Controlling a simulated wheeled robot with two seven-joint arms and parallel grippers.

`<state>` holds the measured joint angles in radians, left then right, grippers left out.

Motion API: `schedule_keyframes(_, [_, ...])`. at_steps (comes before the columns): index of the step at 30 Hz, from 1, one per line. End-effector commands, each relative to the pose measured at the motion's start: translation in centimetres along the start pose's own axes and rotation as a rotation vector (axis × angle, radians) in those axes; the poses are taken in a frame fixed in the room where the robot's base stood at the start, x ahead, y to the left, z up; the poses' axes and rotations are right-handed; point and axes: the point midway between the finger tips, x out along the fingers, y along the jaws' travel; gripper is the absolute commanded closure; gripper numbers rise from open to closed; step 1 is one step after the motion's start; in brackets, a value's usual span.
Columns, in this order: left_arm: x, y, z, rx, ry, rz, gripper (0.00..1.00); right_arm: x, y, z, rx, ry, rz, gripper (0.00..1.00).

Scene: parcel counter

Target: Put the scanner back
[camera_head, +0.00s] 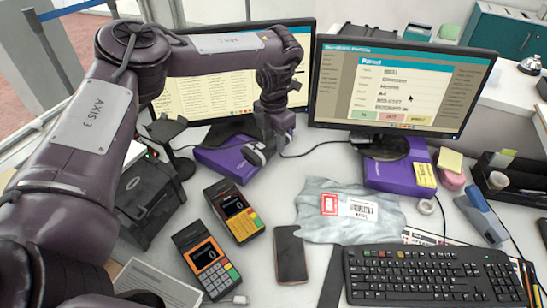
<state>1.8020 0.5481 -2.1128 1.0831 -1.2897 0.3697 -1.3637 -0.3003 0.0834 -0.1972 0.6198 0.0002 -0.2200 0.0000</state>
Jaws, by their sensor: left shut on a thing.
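My left gripper (268,138) reaches down from above in front of the left monitor. It is shut on a small grey and black thing (254,156), which looks like the scanner, over the purple monitor base. The gripper hides much of this thing, and I cannot tell whether it touches the base. A thin dark cable runs from near it to the right. A black stand (178,160) with a bent neck stands to its left, partly behind my arm. My right gripper is not in view.
Two card terminals (233,211) (206,262), a phone (290,254), a grey parcel bag (318,226) and a keyboard (430,276) fill the front. A black box (148,203) is at left. A blue-grey hand-held device (483,215) lies at right. The purple base (228,163) is beneath my gripper.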

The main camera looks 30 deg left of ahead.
Motion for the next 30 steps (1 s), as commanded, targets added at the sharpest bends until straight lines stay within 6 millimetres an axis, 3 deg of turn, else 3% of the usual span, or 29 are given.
schedule_keyframes(3, [1.9, 0.0, 0.0, -0.001, 0.001, 0.0, 0.9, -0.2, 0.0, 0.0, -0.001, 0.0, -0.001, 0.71])
schedule_keyframes(10, [3.6, 0.0, 0.0, 0.0, 0.0, 0.0, 0.9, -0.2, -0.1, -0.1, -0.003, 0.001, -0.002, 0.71])
schedule_keyframes(17, [6.8, 0.0, 0.0, 0.001, 0.0, 0.0, 0.9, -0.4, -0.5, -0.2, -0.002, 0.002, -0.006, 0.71])
schedule_keyframes(30, [7.5, 0.0, 0.0, 0.0, -0.001, 0.0, 0.9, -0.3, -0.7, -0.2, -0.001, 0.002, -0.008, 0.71])
